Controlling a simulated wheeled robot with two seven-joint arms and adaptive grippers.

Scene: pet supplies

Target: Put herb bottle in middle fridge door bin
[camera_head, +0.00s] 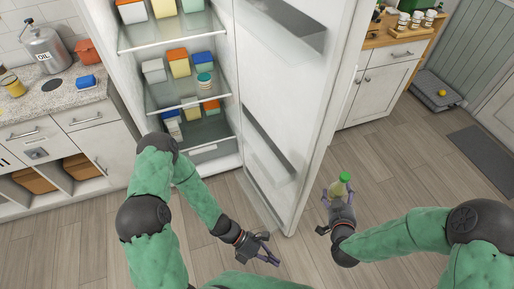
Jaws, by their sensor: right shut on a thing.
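The herb bottle (338,188), pale yellow-green with a bright green cap, is upright in my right gripper (338,193), which is shut on it above the floor, to the right of the open fridge door. The fridge door (287,100) stands open with its inner side facing left. It has an upper bin (285,30) and a lower bin (270,145); I cannot tell which counts as the middle one. My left gripper (268,252) is low in front of the door's bottom edge, its fingers apart and empty.
Fridge shelves (190,100) hold several cartons and a jar. A wooden-topped cabinet (395,75) is behind the door at right. The floor (410,160) at right is clear.

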